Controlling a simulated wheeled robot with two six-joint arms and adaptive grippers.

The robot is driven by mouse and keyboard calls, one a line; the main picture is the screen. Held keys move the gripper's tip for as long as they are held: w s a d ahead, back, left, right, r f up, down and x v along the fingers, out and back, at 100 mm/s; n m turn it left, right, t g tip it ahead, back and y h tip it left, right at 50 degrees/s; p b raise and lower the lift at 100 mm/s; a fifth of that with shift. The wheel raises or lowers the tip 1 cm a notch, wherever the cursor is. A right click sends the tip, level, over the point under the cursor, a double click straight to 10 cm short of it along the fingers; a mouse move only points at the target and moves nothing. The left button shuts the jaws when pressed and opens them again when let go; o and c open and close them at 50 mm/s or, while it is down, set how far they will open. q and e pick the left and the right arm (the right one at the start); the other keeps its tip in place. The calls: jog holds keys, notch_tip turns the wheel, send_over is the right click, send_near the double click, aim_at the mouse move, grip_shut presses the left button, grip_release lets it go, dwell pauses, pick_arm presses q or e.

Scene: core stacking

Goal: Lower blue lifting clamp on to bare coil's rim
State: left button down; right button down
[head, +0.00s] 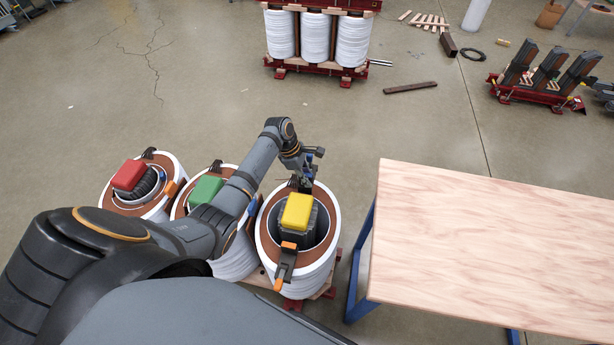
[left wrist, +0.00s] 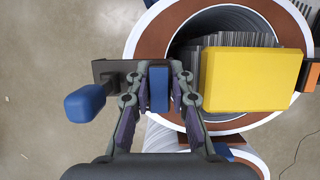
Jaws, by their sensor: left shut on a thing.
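My left gripper (head: 304,168) is at the far rim of the coil (head: 266,238) with the yellow block (head: 297,211). In the left wrist view, the left gripper (left wrist: 158,90) is shut on the blue lifting clamp (left wrist: 85,103), whose blue grip part is between the fingers and whose dark bracket lies at the coil's brown rim side (left wrist: 146,42). I cannot tell whether the clamp touches the rim. An orange-tipped clamp (head: 285,265) sits on the near rim of this coil, opposite my gripper. My right gripper is not in view.
Two more white coils stand left, with a red block (head: 130,175) and a green block (head: 206,190). A wooden table (head: 480,250) stands close on the right.

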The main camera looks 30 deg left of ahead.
pick_arm(q)
jog(key=shift+f, duration=0.6)
dwell(0.5)
jog(key=shift+p, duration=0.5)
jog(key=shift+f, duration=0.4)
jog(key=shift+f+b, duration=0.35)
jog(key=shift+f, duration=0.35)
jog(key=shift+f+b, duration=0.35)
jog(key=shift+f, duration=0.35)
jog(key=shift+f+b, duration=0.35)
jog(key=shift+f, duration=0.05)
